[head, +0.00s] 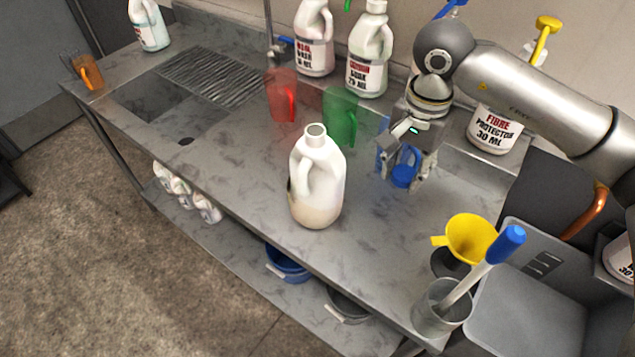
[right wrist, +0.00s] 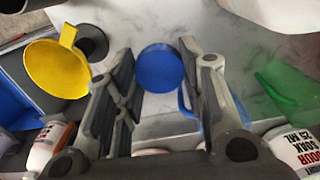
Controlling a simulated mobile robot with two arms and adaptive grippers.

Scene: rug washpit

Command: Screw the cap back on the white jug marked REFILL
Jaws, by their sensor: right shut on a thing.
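A white jug (head: 322,190) stands upright near the front edge of the steel bench in the head view. Its neck is open and bare, and its handle is toward the left. No REFILL marking shows on the side I see. My right gripper (head: 406,180) is to the right of the jug, apart from it and low over the bench. It is shut on a round blue cap (head: 403,176), which also shows between the fingers in the right wrist view (right wrist: 159,68). My left gripper is not in view.
Red (head: 282,95) and green (head: 340,118) measuring jugs stand behind the white jug. Labelled bottles line the back wall, including FIBRE PROTECTOR (head: 493,130). A yellow funnel (head: 470,238) and a grey pot (head: 440,309) holding a blue-handled tool are front right. A sink is left.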

